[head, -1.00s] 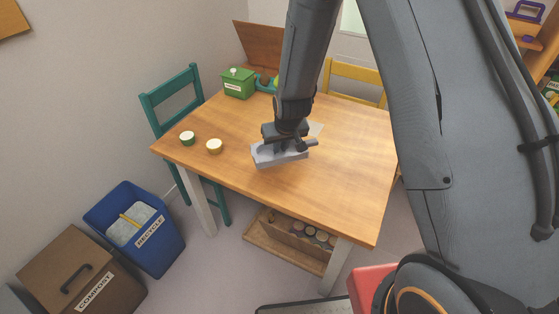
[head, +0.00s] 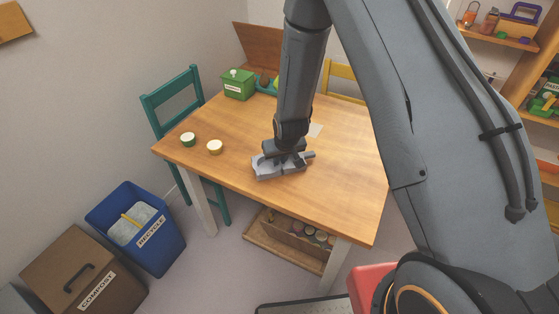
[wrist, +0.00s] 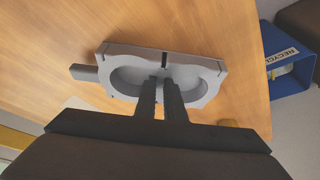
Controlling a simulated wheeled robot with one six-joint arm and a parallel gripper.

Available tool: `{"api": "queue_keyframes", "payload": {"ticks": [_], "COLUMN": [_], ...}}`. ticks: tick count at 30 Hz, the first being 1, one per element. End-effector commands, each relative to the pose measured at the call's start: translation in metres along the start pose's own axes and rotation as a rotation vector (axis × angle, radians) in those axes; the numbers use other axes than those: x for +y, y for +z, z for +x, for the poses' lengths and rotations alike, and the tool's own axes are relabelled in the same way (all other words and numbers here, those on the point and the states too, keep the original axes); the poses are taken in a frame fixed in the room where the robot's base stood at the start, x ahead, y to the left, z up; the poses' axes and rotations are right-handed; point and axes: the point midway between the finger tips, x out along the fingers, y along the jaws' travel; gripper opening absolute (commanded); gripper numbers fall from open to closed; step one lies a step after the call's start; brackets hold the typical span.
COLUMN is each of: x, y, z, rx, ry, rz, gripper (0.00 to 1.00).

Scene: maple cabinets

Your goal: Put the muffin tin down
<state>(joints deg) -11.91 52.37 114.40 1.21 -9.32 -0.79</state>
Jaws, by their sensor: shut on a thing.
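The muffin tin (head: 266,171) is a small light grey piece over the wooden table (head: 340,180), near its front edge in the head view. In the wrist view the muffin tin (wrist: 118,52) shows two round hollows and a grey tab at its left end. My gripper (head: 284,158) points down from above and is shut on the tin. In the wrist view my gripper's dark fingers (wrist: 164,82) close together on the middle of it. The tin looks at or just above the tabletop; I cannot tell whether it touches. My gripper hides part of it.
Two small round cups, one green (head: 188,139) and one yellowish (head: 215,146), stand left of the tin. A green box (head: 238,84) is at the back. Teal (head: 180,95) and yellow chairs (head: 341,74) flank the table. The right half of the tabletop is mostly clear.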

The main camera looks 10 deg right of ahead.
Motion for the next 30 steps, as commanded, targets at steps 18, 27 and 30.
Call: {"api": "queue_keyframes", "payload": {"ticks": [18,27,30], "x": [0.000,0.000,0.000], "y": [-0.002,-0.002,-0.002], "z": [-0.009,-0.049,-0.063], "rx": [0.002,0.003,0.002], "ry": [0.000,0.000,0.000], "rz": [0.000,0.000,0.001], "gripper": [0.28,0.28,0.28]}}
